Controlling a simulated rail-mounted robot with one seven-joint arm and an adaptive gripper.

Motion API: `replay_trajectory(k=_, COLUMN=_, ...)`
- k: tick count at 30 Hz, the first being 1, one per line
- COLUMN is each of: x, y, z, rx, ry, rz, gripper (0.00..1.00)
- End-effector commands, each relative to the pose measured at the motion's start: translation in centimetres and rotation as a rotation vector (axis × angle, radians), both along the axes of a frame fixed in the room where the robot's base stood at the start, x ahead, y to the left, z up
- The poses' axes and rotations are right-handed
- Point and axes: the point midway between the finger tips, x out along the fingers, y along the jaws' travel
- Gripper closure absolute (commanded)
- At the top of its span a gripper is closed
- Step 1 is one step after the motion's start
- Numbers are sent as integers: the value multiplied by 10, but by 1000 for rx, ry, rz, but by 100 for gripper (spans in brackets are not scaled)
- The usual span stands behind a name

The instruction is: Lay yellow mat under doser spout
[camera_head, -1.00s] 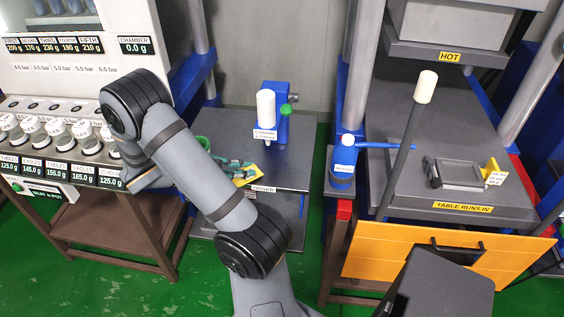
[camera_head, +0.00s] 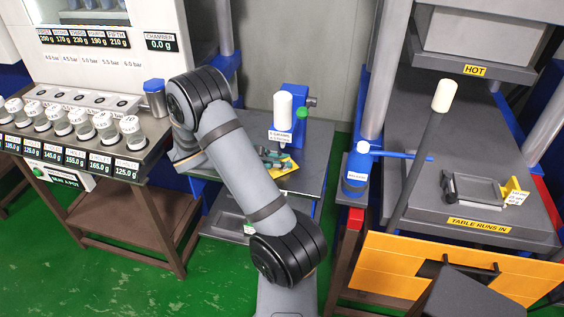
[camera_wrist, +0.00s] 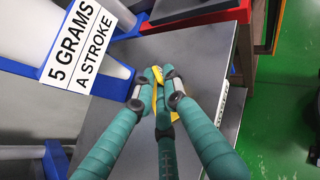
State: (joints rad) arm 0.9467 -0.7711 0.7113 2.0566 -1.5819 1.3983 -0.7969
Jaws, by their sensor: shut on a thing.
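The yellow mat (camera_head: 284,171) is partly hidden by my gripper (camera_head: 270,156), whose teal fingers are shut on it. In the wrist view the fingers (camera_wrist: 158,85) pinch the mat (camera_wrist: 148,93), and only small yellow bits show between them. The mat is at the grey table top, just in front of the doser (camera_head: 284,112); I cannot tell whether it touches the table. The doser is a white cylinder on a blue stand with a green knob and a "5 grams a stroke" label (camera_wrist: 84,38). Its spout is not clearly visible.
The grey doser table (camera_head: 311,160) has bare room right of the mat. A blue bottle-like holder (camera_head: 357,168) stands further right, beside the press table (camera_head: 470,225) with its orange front. A rack of white-capped jars (camera_head: 80,122) stands left.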

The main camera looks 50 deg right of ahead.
Motion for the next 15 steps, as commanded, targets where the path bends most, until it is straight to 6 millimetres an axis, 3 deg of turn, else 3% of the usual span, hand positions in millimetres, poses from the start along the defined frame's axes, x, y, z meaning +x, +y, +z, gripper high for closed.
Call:
replay_trajectory(k=3, x=-1, y=-1, z=-4, rx=0, ry=1, rz=-3, gripper=100)
replay_trajectory(k=4, x=-1, y=-1, z=-4, rx=0, ry=1, rz=-3, gripper=89)
replay_trajectory(k=8, x=-1, y=0, z=-3, rx=0, ry=1, rz=-3, gripper=81)
replay_trajectory(k=15, x=-1, y=0, z=-3, rx=0, ry=1, rz=-3, gripper=81)
